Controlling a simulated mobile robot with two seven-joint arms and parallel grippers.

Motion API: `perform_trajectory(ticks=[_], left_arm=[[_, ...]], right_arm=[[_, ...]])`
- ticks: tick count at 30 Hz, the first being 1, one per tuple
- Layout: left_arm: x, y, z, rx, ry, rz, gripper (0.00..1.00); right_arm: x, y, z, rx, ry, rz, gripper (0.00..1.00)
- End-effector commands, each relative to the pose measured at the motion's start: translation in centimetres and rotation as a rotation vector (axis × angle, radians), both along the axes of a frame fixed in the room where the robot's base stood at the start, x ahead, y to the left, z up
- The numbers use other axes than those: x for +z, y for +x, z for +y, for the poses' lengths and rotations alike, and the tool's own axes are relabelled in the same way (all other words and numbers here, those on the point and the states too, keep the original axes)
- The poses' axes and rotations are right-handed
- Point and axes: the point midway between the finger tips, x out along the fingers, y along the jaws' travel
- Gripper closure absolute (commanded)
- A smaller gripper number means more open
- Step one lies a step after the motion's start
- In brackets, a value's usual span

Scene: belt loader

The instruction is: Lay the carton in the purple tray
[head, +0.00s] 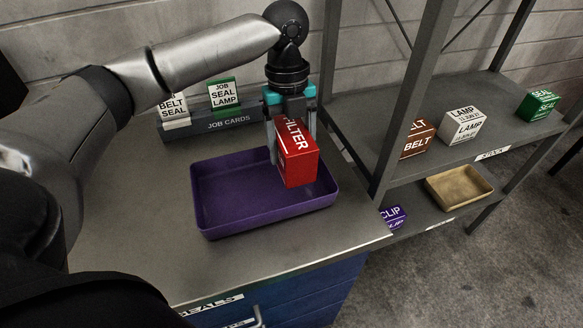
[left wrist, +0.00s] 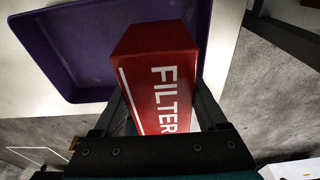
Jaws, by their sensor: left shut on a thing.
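The carton is a red box marked FILTER (head: 298,155), also large in the left wrist view (left wrist: 155,72). My left gripper (head: 290,128) points down and is shut on the carton. The carton hangs over the right part of the purple tray (head: 240,211), which lies on the grey bench. The carton's lower end appears at about the tray's rim height; I cannot tell if it touches the tray. The tray looks otherwise empty, and its wall also shows in the left wrist view (left wrist: 45,50). My right gripper is in neither view.
A job card holder (head: 225,122) stands behind the tray. Right of the bench, a metal shelf carries a brown BELT box (head: 418,139), a white LAMP box (head: 462,127) and a green SEAL box (head: 538,104). A purple CLIP box (head: 393,217) and a tan tray (head: 458,187) sit lower.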

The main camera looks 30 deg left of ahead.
Motion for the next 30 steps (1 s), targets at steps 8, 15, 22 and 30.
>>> perform_trajectory(ticks=[8,15,22,30], left_arm=[[-4.6,0.0,0.0,0.003,-0.001,0.002,1.00],[-5.6,0.0,0.0,0.001,0.000,-0.001,1.00],[-5.7,0.0,0.0,0.001,-0.001,-0.001,1.00],[-5.8,0.0,0.0,0.001,0.000,0.000,0.00]], right_arm=[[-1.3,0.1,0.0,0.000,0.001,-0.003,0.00],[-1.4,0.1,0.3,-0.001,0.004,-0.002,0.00],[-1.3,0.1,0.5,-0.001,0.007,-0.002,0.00],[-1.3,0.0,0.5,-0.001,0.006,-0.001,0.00]])
